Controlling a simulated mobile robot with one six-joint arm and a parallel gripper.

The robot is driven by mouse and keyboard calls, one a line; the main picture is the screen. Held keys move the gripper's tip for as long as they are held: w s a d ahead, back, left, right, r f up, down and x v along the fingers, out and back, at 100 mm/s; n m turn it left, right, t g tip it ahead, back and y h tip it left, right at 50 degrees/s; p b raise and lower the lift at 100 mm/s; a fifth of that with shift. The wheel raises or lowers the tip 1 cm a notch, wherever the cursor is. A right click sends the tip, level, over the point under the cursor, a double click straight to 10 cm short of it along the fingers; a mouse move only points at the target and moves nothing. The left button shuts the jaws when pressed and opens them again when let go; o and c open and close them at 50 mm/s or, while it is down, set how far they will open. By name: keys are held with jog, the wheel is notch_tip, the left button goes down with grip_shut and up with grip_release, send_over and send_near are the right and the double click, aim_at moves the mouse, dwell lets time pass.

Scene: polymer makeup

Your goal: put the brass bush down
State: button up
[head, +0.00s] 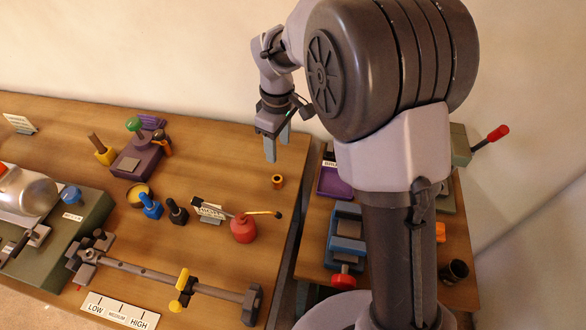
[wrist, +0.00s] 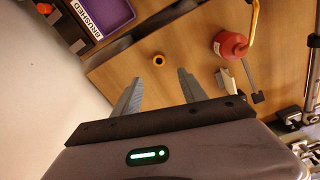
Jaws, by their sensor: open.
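The brass bush (head: 278,182) stands on the wooden table near its right edge, a short ring with a dark hole. It also shows in the wrist view (wrist: 158,60), beyond the fingertips and roughly between them. My gripper (head: 277,147) is open and empty above the table, behind the bush in the head view. Its two fingers (wrist: 158,82) are spread apart in the wrist view and do not touch the bush.
A red oil can (head: 243,228) with a long spout stands in front of the bush. A second table at the right holds a purple tray (head: 332,184) and a blue vise (head: 346,240). A gap separates the tables. Bare wood surrounds the bush.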

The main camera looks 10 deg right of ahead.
jog(key=s+d+r+m+t+y, duration=0.1)
jog(key=s+d+r+m+t, duration=0.15)
jog(key=s+r+m, duration=0.6)
jog(key=s+r+m+t, duration=0.1)
jog(key=s+r+m, duration=0.1)
jog(key=s, duration=0.6)
jog(key=s+d+r+m+t, duration=0.1)
jog(key=s+m, duration=0.3)
jog(key=s, duration=0.5)
jog(key=shift+s+d+r+t+y, duration=0.25)
jog(key=shift+r+t+y, duration=0.15)
jog(key=shift+r, duration=0.3)
notch_tip(320, 180, down, 3)
jog(key=b, duration=0.3)
